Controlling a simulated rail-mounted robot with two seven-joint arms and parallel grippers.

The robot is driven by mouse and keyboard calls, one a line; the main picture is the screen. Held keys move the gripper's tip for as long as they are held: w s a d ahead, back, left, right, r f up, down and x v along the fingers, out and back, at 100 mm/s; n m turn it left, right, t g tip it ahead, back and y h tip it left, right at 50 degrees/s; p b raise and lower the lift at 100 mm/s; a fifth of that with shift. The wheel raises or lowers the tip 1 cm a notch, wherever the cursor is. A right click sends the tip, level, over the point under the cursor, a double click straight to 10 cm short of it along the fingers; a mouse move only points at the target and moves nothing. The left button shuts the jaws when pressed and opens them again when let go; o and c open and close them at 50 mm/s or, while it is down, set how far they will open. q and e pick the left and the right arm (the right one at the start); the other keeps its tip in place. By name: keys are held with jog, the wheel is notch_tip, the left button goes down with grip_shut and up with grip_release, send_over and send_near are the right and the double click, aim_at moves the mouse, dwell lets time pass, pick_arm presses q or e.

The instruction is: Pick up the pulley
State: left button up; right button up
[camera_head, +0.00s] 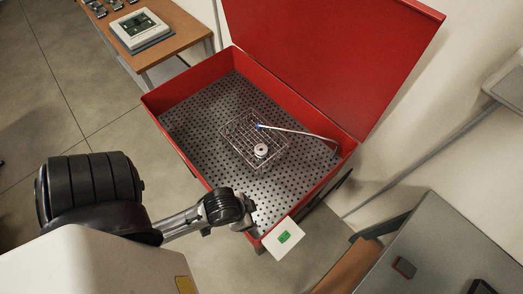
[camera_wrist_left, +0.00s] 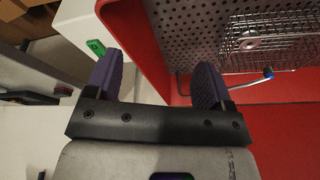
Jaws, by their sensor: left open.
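The pulley (camera_head: 261,150) is a small pale ring-shaped part in a wire basket (camera_head: 240,128). The basket sits on the perforated metal floor of an open red bin (camera_head: 200,80). In the left wrist view the pulley (camera_wrist_left: 249,40) lies in the basket (camera_wrist_left: 285,50), beyond and to the right of the fingers. My left gripper (camera_wrist_left: 155,85) is open with nothing between its purple fingers, near the red wall of the bin. In the head view my left arm reaches the bin's front edge, and its fingers are hidden. My right gripper is not in view.
A thin bent tube with a blue tip (camera_head: 259,126) crosses over the basket. The red lid (camera_head: 340,50) stands open behind. A white panel with a green button (camera_head: 284,237) is at the bin's front corner. Tables stand at top left and lower right.

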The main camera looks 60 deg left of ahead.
pick_arm(q)
jog(key=o, duration=0.3)
jog(key=shift+a, duration=0.1)
